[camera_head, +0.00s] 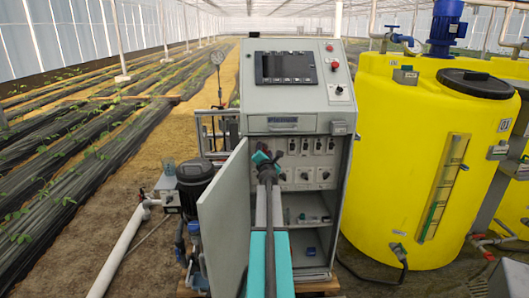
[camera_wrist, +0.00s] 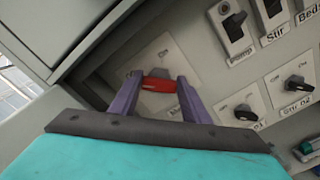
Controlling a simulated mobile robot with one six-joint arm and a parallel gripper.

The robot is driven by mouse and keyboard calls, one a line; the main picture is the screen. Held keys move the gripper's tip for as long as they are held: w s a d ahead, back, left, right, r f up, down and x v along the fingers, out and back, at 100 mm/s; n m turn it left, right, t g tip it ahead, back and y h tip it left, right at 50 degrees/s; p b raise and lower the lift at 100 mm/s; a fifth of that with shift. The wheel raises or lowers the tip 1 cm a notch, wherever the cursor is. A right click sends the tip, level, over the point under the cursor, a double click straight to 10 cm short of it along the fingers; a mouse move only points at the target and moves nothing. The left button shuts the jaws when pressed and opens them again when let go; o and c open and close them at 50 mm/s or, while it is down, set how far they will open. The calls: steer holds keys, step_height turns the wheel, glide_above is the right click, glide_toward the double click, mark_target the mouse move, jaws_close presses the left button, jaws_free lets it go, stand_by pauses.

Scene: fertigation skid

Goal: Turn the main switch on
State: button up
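The main switch shows in the wrist view as a red handle (camera_wrist: 158,84) on a light square plate (camera_wrist: 160,52), at the left of the cabinet's inner panel. My gripper (camera_wrist: 160,86) has its two purple-grey fingers at either end of the red handle. The handle fills the gap between them, so the gripper looks shut on it. In the head view my gripper (camera_head: 266,160) reaches into the open cabinet (camera_head: 253,102) at the panel's upper left and hides the main switch there. The handle's position marks cannot be read.
The cabinet door (camera_head: 224,222) stands open to the left of my arm. Black rotary switches, one labelled Stir 02 (camera_wrist: 294,85), sit close to the right. A screen (camera_head: 286,67) is above. A yellow tank (camera_head: 405,150) stands at right, a pump (camera_head: 195,185) at left.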

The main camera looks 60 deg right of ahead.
steer(key=shift+c, duration=0.7)
steer(key=shift+m, duration=0.5)
steer(key=shift+s+f+m+p, duration=0.1)
steer(key=shift+m+p, duration=0.25)
steer(key=shift+m, duration=0.85)
steer(key=m+p, duration=0.1)
steer(key=m, duration=0.4)
steer(key=shift+f, duration=0.15)
steer(key=shift+f+m+p, duration=0.15)
steer(key=shift+m+p, duration=0.75)
steer(key=shift+m, duration=1.55)
steer(key=shift+f+m+p, duration=0.15)
steer(key=shift+m+p, duration=0.75)
steer(key=shift+m, duration=1.55)
